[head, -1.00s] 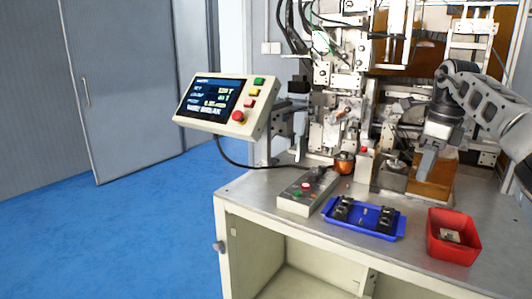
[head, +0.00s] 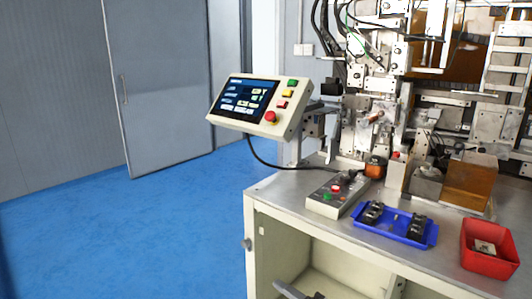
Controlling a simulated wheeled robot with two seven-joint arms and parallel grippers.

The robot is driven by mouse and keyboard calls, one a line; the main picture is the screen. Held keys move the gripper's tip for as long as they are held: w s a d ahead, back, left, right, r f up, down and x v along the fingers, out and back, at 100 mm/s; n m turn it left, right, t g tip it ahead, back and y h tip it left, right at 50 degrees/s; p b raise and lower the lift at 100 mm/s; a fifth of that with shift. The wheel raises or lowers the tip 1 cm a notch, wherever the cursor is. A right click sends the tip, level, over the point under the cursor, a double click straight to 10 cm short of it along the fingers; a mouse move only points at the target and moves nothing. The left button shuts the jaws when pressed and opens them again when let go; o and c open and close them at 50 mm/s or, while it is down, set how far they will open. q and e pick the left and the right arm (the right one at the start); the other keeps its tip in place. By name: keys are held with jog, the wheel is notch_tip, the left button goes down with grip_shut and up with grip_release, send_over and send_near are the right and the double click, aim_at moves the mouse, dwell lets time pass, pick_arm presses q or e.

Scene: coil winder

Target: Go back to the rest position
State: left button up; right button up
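A small grey finger-like piece with a dark part beside it (head: 290,291) shows at the bottom edge of the head view, in front of the bench's open lower shelf. It looks like the tip of my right gripper, cut off by the frame, and I cannot tell whether it is open or shut. No held object shows at it. My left gripper is not in view. No arm shows over the bench top or at the winding machine (head: 375,115).
The bench (head: 290,192) carries a button box (head: 338,193), a blue tray (head: 398,230) with dark parts, a red bin (head: 490,250) with a pale piece inside, and a copper-coloured coil (head: 375,167). A control panel (head: 258,105) overhangs the left. Blue floor (head: 130,230) at left is clear.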

jog(key=s+d+f+m+g+h, duration=0.1)
jog(key=s+d+f+m+h, duration=0.5)
jog(key=s+m, duration=0.5)
jog(key=s+d+f+m+g+h, duration=0.1)
jog(key=s+d+f+m+h, duration=0.4)
jog(key=s+f+m, duration=0.3)
jog(key=s+d+m, duration=0.1)
jog(key=s+m, duration=0.2)
jog(key=m, duration=0.1)
jog(key=shift+d+f+h, duration=0.15)
jog(key=shift+f+h, duration=0.25)
